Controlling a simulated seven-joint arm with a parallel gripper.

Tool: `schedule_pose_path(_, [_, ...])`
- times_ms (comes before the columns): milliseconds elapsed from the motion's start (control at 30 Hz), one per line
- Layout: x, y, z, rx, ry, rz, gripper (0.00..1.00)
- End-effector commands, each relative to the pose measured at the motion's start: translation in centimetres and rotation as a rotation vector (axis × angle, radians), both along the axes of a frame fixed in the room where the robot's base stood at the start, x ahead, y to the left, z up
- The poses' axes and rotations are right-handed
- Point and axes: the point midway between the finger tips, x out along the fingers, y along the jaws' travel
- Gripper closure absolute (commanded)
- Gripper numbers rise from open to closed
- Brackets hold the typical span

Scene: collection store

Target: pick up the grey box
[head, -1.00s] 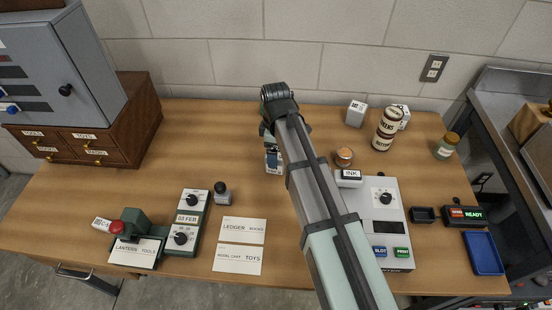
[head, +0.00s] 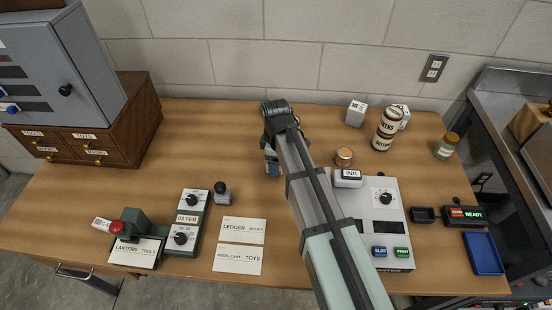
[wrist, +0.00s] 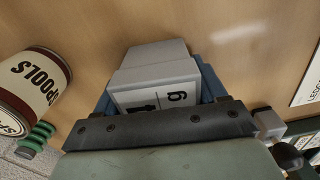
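The grey box (wrist: 150,77) shows in the wrist view, with a pale face lettered in black toward the camera. My gripper (wrist: 155,92) has one blue finger on each side of it. No clear gap shows between box and fingers, but I cannot tell if they press on it. The lower part of the lettered face is hidden behind the dark gripper body. In the head view my gripper (head: 271,163) is low over the middle of the table, and the box is hidden there by the finger and arm.
A spools can (wrist: 31,88) stands close to the left of my gripper in the wrist view. In the head view, an orange-topped tin (head: 344,156), a stack of cans (head: 388,130) and another small grey box (head: 356,114) stand to the right.

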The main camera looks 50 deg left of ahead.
Motion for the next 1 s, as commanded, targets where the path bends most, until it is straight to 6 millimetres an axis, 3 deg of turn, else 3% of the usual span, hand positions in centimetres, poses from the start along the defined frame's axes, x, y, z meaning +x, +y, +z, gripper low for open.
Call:
schedule_pose_path(67, [-0.01, -0.01, 0.01, 0.0, 0.0, 0.0, 0.4])
schedule_pose_path(633, [-0.02, -0.01, 0.01, -0.001, 0.001, 0.0, 0.94])
schedule_pose_path(1000, [0.01, 0.02, 0.67, 0.001, -0.001, 0.0, 0.95])
